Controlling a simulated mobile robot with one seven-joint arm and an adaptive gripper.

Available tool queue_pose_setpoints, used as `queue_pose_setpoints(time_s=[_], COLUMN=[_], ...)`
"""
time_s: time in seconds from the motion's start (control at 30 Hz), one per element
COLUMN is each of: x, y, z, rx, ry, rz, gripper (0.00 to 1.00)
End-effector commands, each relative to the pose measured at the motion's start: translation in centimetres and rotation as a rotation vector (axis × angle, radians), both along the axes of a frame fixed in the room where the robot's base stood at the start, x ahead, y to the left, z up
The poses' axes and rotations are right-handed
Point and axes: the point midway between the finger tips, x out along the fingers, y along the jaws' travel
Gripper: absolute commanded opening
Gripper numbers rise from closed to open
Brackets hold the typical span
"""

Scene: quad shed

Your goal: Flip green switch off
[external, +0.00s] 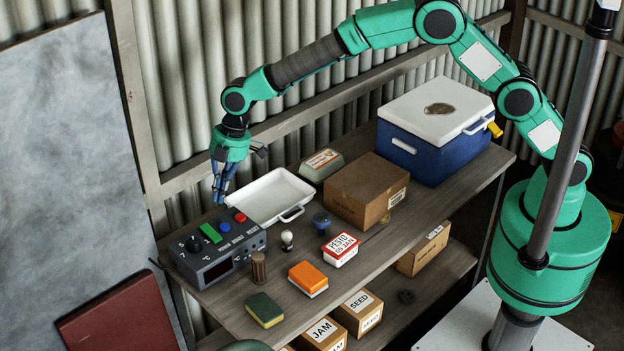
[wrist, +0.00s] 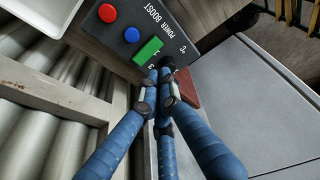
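The dark grey control box (external: 225,262) sits at the left end of the wooden bench. Its green switch (external: 210,233) is a raised block on the top panel, and it shows just past my fingertips in the wrist view (wrist: 148,50). A blue button (external: 225,227) and a red button (external: 240,217) are beside it; a black knob is on its other side. My gripper (external: 218,199) points down above the box's back edge, its blue fingers drawn together and empty. The fingertips (wrist: 158,78) look close to the switch in the wrist view; the external view shows a gap.
A white tray (external: 259,183) lies behind the box. The corrugated wall (external: 205,80) is close behind my gripper.

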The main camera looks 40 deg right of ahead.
Motion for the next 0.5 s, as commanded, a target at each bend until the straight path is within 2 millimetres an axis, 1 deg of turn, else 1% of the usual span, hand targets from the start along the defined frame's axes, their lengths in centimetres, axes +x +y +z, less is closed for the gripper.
queue_pose_setpoints(time_s=[0.03,0.2,0.33,0.5], x=[-0.1,-0.4,-0.5,-0.5], y=[-0.2,-0.5,-0.7,-0.7], z=[0.6,1.7,2.1,2.1], rx=[0.000,0.000,0.000,0.000], ry=[-0.001,0.001,0.000,0.000], rz=[0.000,0.000,0.000,0.000], gripper=[0.00,0.00,0.00,0.00])
